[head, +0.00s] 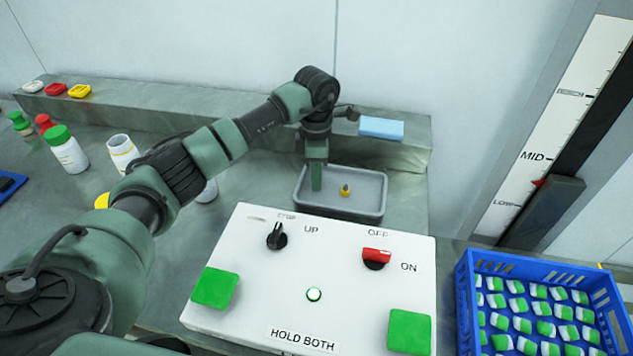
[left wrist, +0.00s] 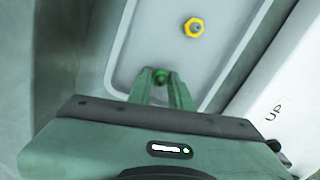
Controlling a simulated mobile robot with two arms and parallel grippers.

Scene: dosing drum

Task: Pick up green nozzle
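My left gripper (head: 317,188) points down into the grey tray (head: 377,212) behind the control box. In the left wrist view its two green fingers (left wrist: 161,82) are a small gap apart. The green nozzle (left wrist: 160,76), a green ring with a dark centre, shows between the fingertips. I cannot tell whether the fingers touch it. In the head view the gripper hides this nozzle. A yellow nozzle (head: 345,190) stands apart, right of the gripper, on the tray floor; it also shows in the left wrist view (left wrist: 194,28). My right gripper is not in view.
A white control box (head: 330,262) with knobs and green buttons stands in front of the tray. A light blue block (head: 381,128) lies on the ledge behind. A blue crate (head: 463,310) of green-white pieces is at right. Bottles (head: 66,150) stand at left.

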